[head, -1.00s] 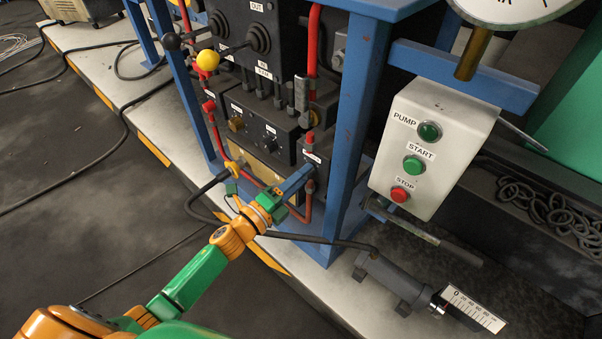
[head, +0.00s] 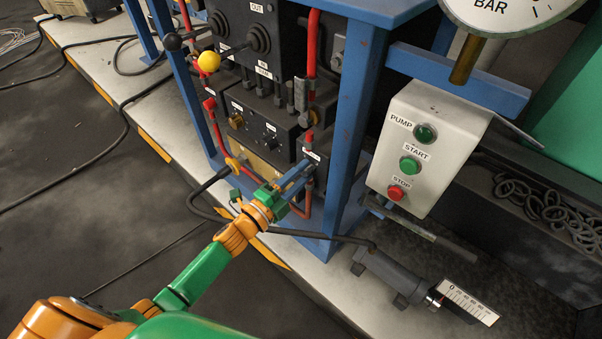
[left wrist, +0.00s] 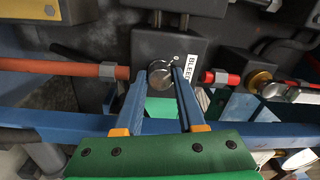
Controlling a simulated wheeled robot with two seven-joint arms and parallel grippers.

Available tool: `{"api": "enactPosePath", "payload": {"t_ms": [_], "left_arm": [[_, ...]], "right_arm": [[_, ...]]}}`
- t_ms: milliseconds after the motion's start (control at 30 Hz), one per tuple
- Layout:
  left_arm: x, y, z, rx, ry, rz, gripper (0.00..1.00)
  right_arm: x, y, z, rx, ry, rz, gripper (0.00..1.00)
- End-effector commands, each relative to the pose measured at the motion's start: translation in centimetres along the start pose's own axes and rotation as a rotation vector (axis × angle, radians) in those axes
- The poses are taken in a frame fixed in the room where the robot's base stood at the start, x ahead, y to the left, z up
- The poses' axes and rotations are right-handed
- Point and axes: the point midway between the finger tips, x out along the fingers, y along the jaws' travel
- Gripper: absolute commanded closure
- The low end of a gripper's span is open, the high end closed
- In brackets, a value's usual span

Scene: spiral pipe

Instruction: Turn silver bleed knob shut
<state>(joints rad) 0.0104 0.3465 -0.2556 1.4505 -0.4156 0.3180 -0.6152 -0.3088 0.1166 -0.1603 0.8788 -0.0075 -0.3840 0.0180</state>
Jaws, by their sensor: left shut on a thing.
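The silver bleed knob (left wrist: 160,80) sits on a dark block (left wrist: 185,50) marked BLEED in the left wrist view. My left gripper (left wrist: 162,75) has its two blue fingers on either side of the knob and is shut on it. In the head view the left gripper (head: 306,168) reaches the small dark valve block (head: 318,160) low on the rig, and its fingers hide the knob. My right gripper is not in view.
A blue frame post (head: 350,130) stands just right of the gripper. A red pipe (head: 313,50) runs down beside it. A white button box (head: 425,145) and a grey cylinder (head: 392,275) with a scale stand farther right.

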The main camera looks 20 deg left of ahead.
Motion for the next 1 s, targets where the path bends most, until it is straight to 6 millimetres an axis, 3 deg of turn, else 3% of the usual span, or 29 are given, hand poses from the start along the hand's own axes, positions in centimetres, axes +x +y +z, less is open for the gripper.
{"api": "enactPosePath", "payload": {"t_ms": [200, 233, 300, 333, 633, 900, 1000], "left_arm": [[0.0, 0.0, 0.0, -0.001, 0.0, 0.0, 1.0], [0.0, 0.0, 0.0, -0.001, 0.001, 0.0, 0.53], [0.0, 0.0, 0.0, -0.001, 0.0, 0.0, 0.35], [0.0, 0.0, 0.0, -0.001, 0.0, 0.0, 0.31], [-0.3, 0.0, 0.0, 0.0, 0.0, 0.001, 0.31], [-5.7, 0.0, -0.1, -0.001, -0.001, 0.004, 0.31], [-6.8, 0.0, 0.0, -0.001, 0.0, 0.002, 0.31]], "right_arm": [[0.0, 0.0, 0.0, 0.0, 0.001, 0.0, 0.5], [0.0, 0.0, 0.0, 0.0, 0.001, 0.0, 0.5], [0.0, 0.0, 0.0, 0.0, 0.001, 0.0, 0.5], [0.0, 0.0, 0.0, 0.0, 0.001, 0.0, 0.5], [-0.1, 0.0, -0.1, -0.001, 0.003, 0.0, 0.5], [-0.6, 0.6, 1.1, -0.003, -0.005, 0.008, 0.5], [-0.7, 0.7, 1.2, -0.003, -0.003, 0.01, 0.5]]}}
